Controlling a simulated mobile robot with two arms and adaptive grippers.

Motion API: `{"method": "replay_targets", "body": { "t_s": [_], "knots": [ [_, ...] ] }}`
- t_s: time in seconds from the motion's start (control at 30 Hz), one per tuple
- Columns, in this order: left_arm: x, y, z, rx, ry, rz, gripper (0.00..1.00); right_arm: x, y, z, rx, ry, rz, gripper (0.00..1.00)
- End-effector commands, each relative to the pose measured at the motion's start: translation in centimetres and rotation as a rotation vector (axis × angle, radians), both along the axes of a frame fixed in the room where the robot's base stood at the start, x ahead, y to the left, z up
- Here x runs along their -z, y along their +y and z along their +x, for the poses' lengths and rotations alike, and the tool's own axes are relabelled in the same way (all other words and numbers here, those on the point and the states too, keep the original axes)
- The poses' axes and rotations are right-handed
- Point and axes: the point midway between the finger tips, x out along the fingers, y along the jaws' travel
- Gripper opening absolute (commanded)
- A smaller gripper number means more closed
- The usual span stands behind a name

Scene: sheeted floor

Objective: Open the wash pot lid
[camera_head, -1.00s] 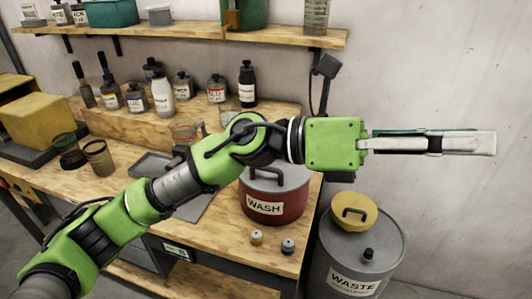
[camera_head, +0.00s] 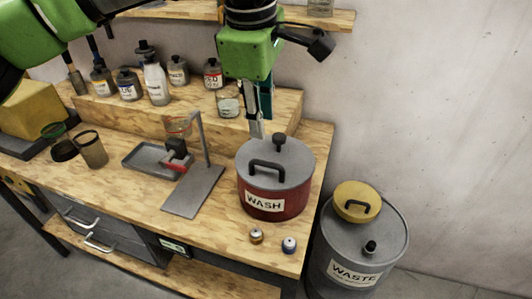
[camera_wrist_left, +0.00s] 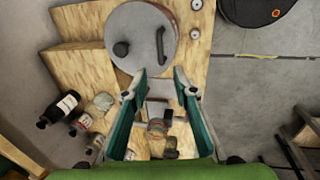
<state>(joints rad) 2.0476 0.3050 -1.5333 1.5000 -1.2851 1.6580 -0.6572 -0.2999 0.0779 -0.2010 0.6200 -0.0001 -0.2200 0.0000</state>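The wash pot (camera_head: 268,204) is red with a WASH label and stands upright near the right end of the wooden bench. Its grey lid (camera_head: 292,166) sits on top, with a dark arched handle (camera_head: 267,168) and a dark round knob (camera_head: 278,139). In the left wrist view the lid (camera_wrist_left: 136,28) is at the top, beyond the fingertips. My left gripper (camera_head: 258,125) points down just behind the pot in the head view. In the left wrist view its two teal-sided fingers (camera_wrist_left: 159,84) are spread apart with nothing held. My right gripper is not in view.
A metal stand (camera_head: 195,188) is left of the pot. Two small jars (camera_head: 256,236) sit in front of it. Bottles (camera_head: 155,83) line the raised step behind. A grey WASTE drum (camera_head: 372,262) with a yellow lid (camera_head: 354,197) stands on the floor to the right.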

Motion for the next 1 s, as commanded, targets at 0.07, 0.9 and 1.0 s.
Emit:
{"method": "replay_targets", "body": {
  "t_s": [0.07,0.9,1.0],
  "knots": [
    [1.5,0.0,0.2,0.000,0.006,0.001,0.26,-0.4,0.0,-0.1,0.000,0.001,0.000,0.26],
    [11.5,-0.8,2.0,0.003,0.003,-0.005,0.26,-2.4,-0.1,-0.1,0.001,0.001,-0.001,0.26],
    [11.5,-0.8,2.0,0.003,0.003,-0.004,0.24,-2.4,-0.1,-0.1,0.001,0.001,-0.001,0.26]
  ]
}}
